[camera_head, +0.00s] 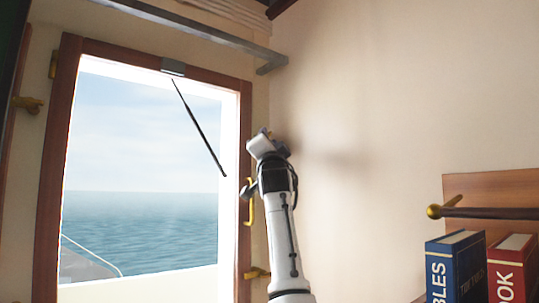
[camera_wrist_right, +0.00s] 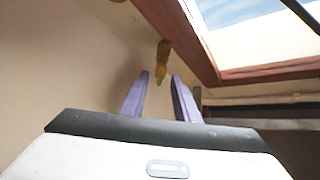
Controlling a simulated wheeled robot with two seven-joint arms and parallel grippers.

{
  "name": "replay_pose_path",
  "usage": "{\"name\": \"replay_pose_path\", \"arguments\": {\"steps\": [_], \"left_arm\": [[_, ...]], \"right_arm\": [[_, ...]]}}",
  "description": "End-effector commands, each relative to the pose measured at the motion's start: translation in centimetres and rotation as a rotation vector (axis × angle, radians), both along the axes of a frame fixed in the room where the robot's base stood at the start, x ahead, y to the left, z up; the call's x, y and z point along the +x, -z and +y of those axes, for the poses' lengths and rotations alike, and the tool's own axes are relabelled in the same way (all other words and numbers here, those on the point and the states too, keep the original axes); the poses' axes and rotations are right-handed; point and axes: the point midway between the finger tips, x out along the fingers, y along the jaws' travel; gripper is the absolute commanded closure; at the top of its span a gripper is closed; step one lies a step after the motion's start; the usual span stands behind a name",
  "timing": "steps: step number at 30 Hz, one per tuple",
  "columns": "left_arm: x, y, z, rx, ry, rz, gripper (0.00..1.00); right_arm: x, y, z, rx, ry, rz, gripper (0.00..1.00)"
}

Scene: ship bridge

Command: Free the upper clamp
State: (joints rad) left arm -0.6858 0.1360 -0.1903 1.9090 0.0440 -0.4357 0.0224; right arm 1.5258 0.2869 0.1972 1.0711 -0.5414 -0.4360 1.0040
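A brass-coloured clamp (camera_wrist_right: 163,58) shows in the right wrist view beside the brown window frame. My right gripper (camera_wrist_right: 160,77) is open, its two purple fingers apart, with the clamp's narrow end in line with the gap between the fingertips. I cannot tell whether the fingers touch it. In the head view my right gripper (camera_head: 268,140) is raised against the right side of the window frame (camera_head: 246,115), and the clamp there is mostly hidden behind it. A lower brass clamp (camera_head: 257,272) sits farther down that side. My left gripper is not in view.
A yellow handle (camera_head: 250,207) is on the frame below the gripper. Another brass fitting (camera_head: 28,104) is at the left. A grey bar (camera_head: 200,28) runs above the window, and a wiper (camera_head: 198,128) crosses the glass. Books (camera_head: 456,265) and a brass-ended rail (camera_head: 485,212) are at lower right.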

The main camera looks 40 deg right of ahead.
Motion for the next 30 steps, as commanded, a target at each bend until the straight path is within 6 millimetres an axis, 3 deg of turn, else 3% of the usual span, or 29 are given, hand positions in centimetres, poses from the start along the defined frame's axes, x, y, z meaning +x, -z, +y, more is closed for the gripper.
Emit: {"name": "replay_pose_path", "arguments": {"steps": [3, 12, 25, 28, 30], "left_arm": [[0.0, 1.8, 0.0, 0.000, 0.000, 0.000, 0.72], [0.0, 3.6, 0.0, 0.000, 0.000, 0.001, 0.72], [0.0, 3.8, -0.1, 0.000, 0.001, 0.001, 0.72], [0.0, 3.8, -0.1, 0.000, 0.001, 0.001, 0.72], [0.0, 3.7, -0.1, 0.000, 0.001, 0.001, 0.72]], "right_arm": [[-1.4, 1.8, 1.3, -0.002, 0.000, -0.002, 0.72], [-4.3, 3.9, 3.7, -0.001, -0.002, -0.001, 0.72], [-5.1, 4.3, 4.2, 0.000, 0.000, 0.002, 0.72], [-4.9, 4.2, 4.2, 0.010, -0.004, 0.003, 0.57], [-4.5, 3.9, 4.2, 0.049, -0.016, 0.006, 0.53]]}}
